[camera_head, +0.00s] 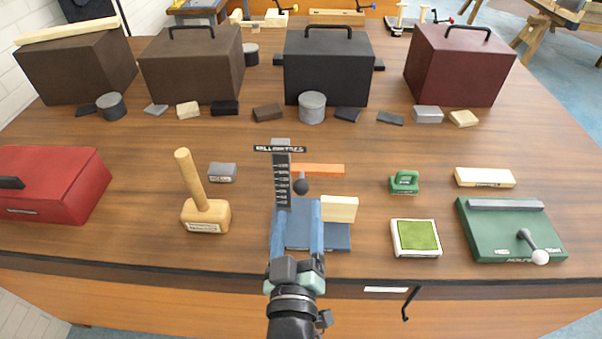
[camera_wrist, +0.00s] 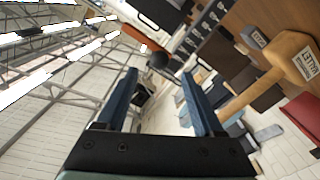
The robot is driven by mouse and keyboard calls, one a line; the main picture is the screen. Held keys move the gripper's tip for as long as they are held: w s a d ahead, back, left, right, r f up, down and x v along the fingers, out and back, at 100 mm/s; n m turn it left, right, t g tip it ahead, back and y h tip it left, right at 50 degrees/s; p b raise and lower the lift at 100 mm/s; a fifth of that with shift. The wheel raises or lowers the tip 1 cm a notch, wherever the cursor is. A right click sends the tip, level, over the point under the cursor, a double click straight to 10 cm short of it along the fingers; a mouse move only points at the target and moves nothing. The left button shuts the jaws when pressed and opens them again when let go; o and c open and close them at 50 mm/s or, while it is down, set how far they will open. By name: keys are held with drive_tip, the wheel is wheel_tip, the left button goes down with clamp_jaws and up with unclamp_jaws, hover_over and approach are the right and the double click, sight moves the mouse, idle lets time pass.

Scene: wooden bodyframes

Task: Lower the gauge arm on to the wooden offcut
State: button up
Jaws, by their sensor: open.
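The height gauge has an upright black millimetre scale (camera_head: 282,185), an orange arm (camera_head: 318,170) sticking out to the right, and a dark round knob (camera_head: 301,187). The pale wooden offcut (camera_head: 340,208) sits on the gauge's blue base (camera_head: 338,239), with the arm apart from it, higher in the picture. My gripper (camera_head: 299,203) is open, its two blue fingers in front of the gauge, hiding part of the base. In the wrist view my gripper (camera_wrist: 159,73) is empty, and the knob (camera_wrist: 158,60) shows between and beyond the fingertips. The offcut is not clear there.
A wooden mallet (camera_head: 205,213) stands left of the gauge, with a small grey block (camera_head: 222,172) behind it. A green pad (camera_head: 416,237), a green clamp-like item (camera_head: 404,182) and a green board (camera_head: 512,232) are to the right. Large cases (camera_head: 328,68) stand behind.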

sight(301, 186)
drive_tip(key=w, duration=0.9)
drive_tip(key=shift+w, duration=0.1)
drive_tip(key=shift+c, duration=0.3)
clamp_jaws()
drive_tip(key=shift+d, duration=0.1)
